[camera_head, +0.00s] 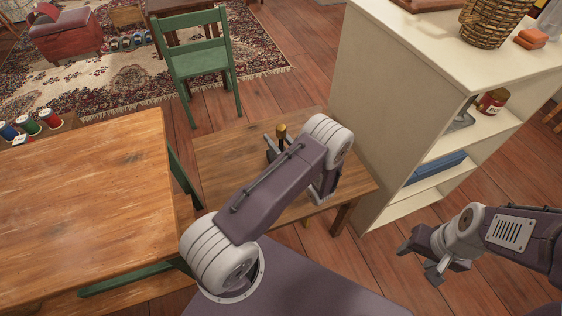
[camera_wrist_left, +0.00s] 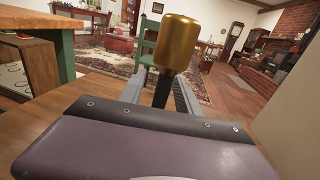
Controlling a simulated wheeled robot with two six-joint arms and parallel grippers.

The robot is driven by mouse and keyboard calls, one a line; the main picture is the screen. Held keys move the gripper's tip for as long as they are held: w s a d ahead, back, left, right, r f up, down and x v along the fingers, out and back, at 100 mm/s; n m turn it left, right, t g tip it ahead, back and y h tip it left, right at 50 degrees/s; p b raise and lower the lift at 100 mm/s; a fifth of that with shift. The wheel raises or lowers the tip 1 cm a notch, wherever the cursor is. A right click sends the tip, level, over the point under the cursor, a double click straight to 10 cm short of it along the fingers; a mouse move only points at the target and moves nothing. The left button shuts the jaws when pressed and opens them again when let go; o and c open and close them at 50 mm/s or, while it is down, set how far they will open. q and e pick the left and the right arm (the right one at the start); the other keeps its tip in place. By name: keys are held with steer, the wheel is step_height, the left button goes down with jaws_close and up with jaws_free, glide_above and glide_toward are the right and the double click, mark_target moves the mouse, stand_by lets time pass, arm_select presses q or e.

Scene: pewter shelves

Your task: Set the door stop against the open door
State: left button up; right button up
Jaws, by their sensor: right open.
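The thing I take to be the door stop has a brass-coloured top (camera_head: 281,131) and a dark stem. In the left wrist view its brass top (camera_wrist_left: 176,44) looms close, with the stem below it between the two grey fingers. My left gripper (camera_head: 273,146) appears shut on this stem, over the small wooden table; my own arm hides much of it in the head view. My right gripper (camera_head: 420,263) is open and empty in front of the shelf unit. I cannot make out the open door for certain in either view.
A small wooden table (camera_head: 225,150) lies under my left arm. A larger wooden table (camera_head: 80,205) stands left. A cream shelf unit (camera_head: 385,95) rises on the right. A green chair (camera_head: 200,62) stands behind, at the edge of a patterned rug (camera_head: 130,75).

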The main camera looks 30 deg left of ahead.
arm_select(q)
jaws_close()
stand_by(1.3)
steer(key=shift+r, duration=0.15)
